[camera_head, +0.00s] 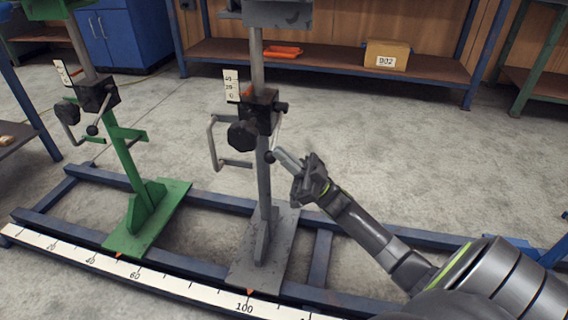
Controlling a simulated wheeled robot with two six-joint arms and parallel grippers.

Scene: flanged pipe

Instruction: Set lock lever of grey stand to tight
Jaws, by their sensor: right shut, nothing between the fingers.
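The grey stand (264,185) stands upright on the blue rail frame, in the middle of the head view. A black clamp block (262,113) sits around its post, with a dark knob (241,135) on its left. My left gripper is out of view.
A green stand (135,170) with a similar clamp and lever is on the left. A grey crank handle (213,145) sticks out left of the grey post. A white scale (170,283) runs along the front rail.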

